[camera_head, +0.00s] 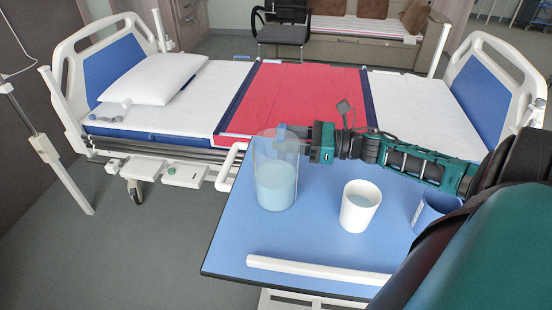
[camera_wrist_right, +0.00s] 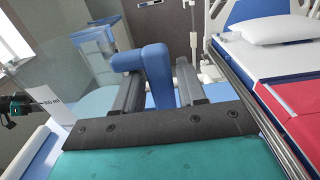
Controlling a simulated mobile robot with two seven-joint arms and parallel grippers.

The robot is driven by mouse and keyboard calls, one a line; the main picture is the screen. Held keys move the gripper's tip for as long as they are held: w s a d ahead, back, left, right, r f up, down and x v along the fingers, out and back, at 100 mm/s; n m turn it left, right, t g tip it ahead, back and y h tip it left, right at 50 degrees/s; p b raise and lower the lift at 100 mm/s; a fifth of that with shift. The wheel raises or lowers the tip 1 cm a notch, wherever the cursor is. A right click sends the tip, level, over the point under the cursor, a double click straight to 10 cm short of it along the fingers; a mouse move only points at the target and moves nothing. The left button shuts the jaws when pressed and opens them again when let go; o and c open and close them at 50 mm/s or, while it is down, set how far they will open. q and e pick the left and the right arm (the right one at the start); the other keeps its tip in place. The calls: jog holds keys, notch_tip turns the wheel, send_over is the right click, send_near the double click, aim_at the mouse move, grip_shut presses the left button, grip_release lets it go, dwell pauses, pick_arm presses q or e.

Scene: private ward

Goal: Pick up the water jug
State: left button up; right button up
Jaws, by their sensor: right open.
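The water jug (camera_head: 276,182) is clear, upright on the blue overbed table, and partly filled with pale blue water. Its blue handle (camera_wrist_right: 156,72) shows in the right wrist view, between the two dark fingers of my right gripper (camera_wrist_right: 160,88). The fingers stand apart, with gaps visible beside the handle. In the head view my right gripper (camera_head: 308,143) reaches in from the right, at the upper right side of the jug, and its fingertips are partly hidden. The jug's clear body (camera_wrist_right: 92,103) is left of the fingers in the wrist view. My left gripper is not visible.
A white cup (camera_head: 360,207) with liquid stands right of the jug on the blue table (camera_head: 240,240). A white bar (camera_head: 315,270) lies along the front. The bed (camera_head: 300,98) is behind.

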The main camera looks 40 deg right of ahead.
jog(key=shift+w+a, duration=0.35)
jog(key=shift+w, duration=0.1)
grip_shut()
dwell(0.4)
